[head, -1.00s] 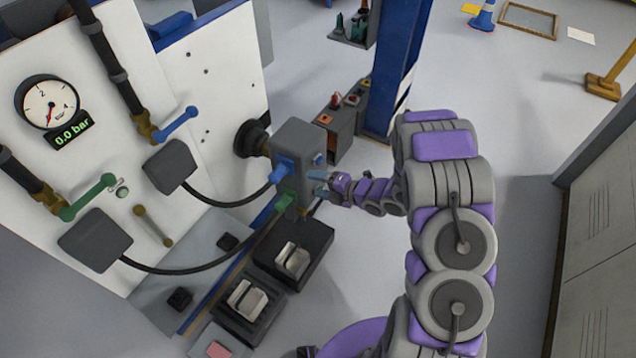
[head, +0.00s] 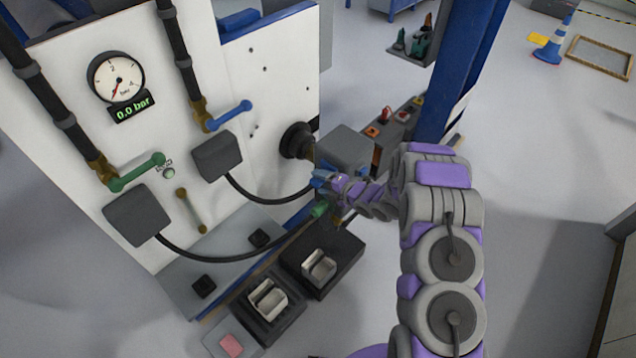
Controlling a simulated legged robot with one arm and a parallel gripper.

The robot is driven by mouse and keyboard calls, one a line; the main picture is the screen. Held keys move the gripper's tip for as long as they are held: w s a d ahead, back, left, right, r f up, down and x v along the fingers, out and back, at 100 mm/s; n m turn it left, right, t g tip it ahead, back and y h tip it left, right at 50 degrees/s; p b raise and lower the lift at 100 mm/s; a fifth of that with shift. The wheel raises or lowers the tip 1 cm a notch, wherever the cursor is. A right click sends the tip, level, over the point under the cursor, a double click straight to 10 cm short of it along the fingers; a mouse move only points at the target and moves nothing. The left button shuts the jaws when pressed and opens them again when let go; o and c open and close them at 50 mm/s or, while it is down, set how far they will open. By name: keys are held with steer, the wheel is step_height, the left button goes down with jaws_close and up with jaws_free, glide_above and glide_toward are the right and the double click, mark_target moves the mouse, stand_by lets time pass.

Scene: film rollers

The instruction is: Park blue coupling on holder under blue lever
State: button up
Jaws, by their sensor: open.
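The blue lever (head: 229,115) sits on the white panel, above a grey box (head: 218,156) with a black hose. That hose runs to the grey block (head: 347,148), where the blue coupling (head: 318,184) is partly hidden by my gripper. My gripper (head: 323,178) is open at the coupling; I cannot tell whether its fingers touch it. Two small black holders stand on the grey shelf below the panel. The right-hand holder (head: 260,238) is the one nearer to below the blue lever, and it looks empty. The other holder (head: 204,286) is further left.
The green coupling (head: 321,210) is just below my gripper, with its hose sagging leftward. The green lever (head: 137,173) is on the panel. Black trays with metal parts (head: 268,299) stand below. A dark round fitting (head: 297,141) juts from the panel beside the block.

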mark_target(315, 187)
steer(key=shift+x, duration=1.2)
steer(key=shift+s+a, duration=0.1)
steer(key=shift+c, duration=0.2)
steer(key=c, duration=1.1)
steer(key=shift+s+f, duration=0.1)
steer(key=shift+s+a+b, duration=0.25)
steer(key=shift+s+b, duration=0.05)
steer(key=shift+b, duration=0.1)
steer(key=shift+s+a+b, duration=0.4)
steer(key=shift+s+b, duration=0.05)
steer(key=shift+s, duration=0.05)
steer(key=shift+s+a+b, duration=0.3)
steer(key=shift+s+a, duration=0.05)
steer(key=shift+s, duration=0.05)
steer(key=shift+s+a+b, duration=0.55)
steer(key=shift+s, duration=0.15)
